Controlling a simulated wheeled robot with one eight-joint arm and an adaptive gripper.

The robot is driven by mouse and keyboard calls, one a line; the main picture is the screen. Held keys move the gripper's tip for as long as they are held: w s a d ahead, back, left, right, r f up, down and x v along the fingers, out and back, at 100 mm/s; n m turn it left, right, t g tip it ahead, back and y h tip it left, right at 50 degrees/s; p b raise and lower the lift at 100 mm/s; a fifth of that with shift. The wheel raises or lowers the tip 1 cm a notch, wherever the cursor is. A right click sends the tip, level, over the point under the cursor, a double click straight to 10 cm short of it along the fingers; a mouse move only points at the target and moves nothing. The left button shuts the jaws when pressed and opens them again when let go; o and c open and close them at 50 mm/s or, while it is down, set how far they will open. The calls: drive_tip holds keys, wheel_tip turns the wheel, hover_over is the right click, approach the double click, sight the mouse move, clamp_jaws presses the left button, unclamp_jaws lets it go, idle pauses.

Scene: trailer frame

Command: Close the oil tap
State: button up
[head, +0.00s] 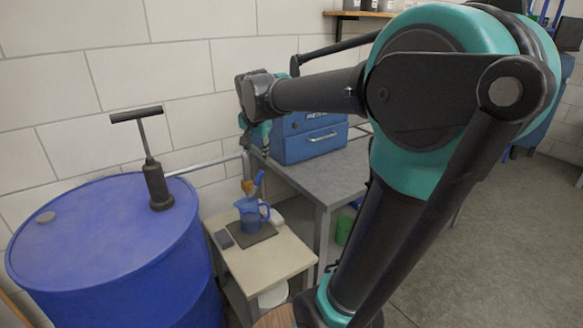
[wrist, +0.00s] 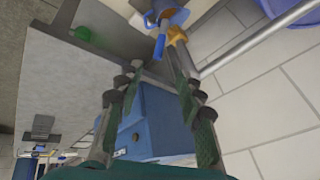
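The oil tap (head: 247,186) is a small brass-coloured body on the end of the pipe from the blue drum. Its blue lever (head: 258,179) sticks up at a slant, above a blue jug (head: 249,214). In the wrist view the brass tap (wrist: 177,35) and blue lever (wrist: 160,46) are near the top centre, beyond the fingertips, with the jug (wrist: 176,14) past them. My gripper (wrist: 155,72) is open and empty, its two fingers apart. In the head view my gripper (head: 258,132) is small, above the tap and partly hidden by my arm.
The blue drum (head: 95,240) with a hand pump (head: 156,180) stands at left. The jug is on a dark mat on a small wooden-topped stand (head: 285,256). A grey workbench (head: 325,175) with a blue toolbox (head: 312,140) is close behind. The white wall (head: 180,60) limits room; floor is open at right.

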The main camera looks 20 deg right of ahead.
sight(261, 171)
drive_tip(key=shift+m, duration=0.3)
drive_tip(key=x, duration=0.5)
drive_tip(key=w+d+x, duration=0.1)
drive_tip(key=x, duration=1.1)
drive_tip(key=shift+w+d+r, duration=0.2)
drive_tip(key=shift+r, duration=0.2)
clamp_jaws()
